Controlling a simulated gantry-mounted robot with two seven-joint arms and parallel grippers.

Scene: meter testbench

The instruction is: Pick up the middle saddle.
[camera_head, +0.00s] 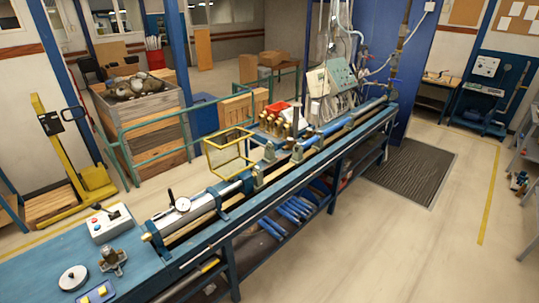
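A long blue meter testbench (215,250) runs from the lower left to the upper right. Several small grey-green saddles stand along its rail. One saddle (258,175) is nearest, another saddle (297,153) is in the middle beside a dark upright post, and a third saddle (327,139) is farther along. All are small in this view, and their fine shape is hard to tell. Another grey-green fitting (270,151) stands on the bench's back side. Neither of my grippers is in view, so nothing shows near the saddles.
A yellow wire guard (229,153) stands open behind the rail, left of the saddles.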

